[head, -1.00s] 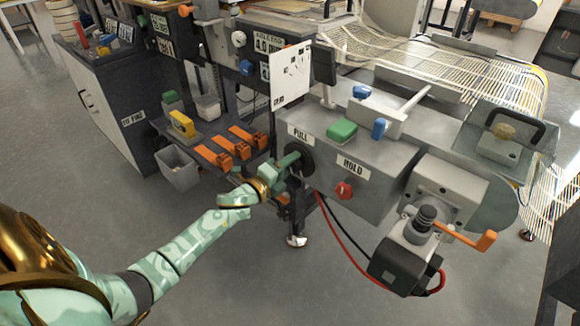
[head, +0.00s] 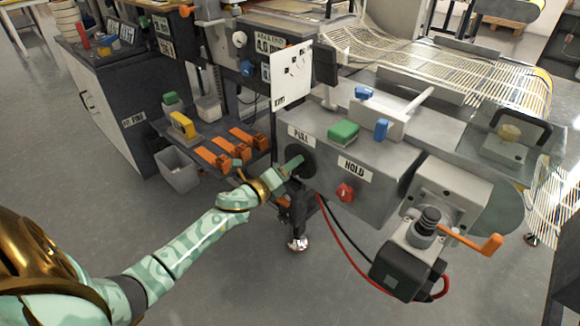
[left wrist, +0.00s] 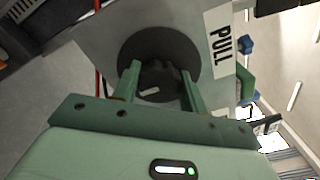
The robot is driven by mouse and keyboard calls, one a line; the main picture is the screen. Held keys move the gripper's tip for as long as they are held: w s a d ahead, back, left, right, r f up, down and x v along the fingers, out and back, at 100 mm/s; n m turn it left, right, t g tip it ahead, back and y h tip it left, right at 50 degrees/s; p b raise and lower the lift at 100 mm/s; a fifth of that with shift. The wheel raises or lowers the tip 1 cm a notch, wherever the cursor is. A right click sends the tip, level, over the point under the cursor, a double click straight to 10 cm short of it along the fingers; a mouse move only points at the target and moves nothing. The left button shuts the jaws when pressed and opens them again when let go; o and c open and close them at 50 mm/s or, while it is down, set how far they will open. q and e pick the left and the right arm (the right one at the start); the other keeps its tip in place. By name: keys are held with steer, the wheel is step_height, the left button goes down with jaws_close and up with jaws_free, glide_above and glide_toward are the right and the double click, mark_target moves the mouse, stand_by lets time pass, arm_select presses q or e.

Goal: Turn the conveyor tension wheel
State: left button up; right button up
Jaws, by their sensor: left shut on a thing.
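The tension wheel is a black round disc (head: 307,166) with a raised grooved hub, on the grey machine's front under the PULL label (head: 298,136). In the left wrist view the disc (left wrist: 128,45) fills the upper middle. My left gripper (head: 291,166) reaches it from the left in the head view. In the left wrist view the gripper's green fingers (left wrist: 160,78) lie on either side of the dark hub and are shut on it. The hub is partly hidden between the fingers. My right gripper does not show.
A red knob (head: 345,193) sits right of the wheel, below the HOLD label (head: 355,170). A motor with an orange crank (head: 489,244) juts out at the right. A shelf with orange clamps (head: 215,156) stands at the left. Floor in front is clear.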

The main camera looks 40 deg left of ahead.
arm_select(q)
steer(key=shift+f, duration=0.2)
steer(key=o, duration=1)
steer(key=shift+r, duration=0.1)
steer(key=s+a+p, duration=0.1)
steer(key=s+p, duration=0.2)
steer(key=s, duration=1.3)
steer(key=shift+s, duration=0.15)
steer(key=shift+a, duration=0.1)
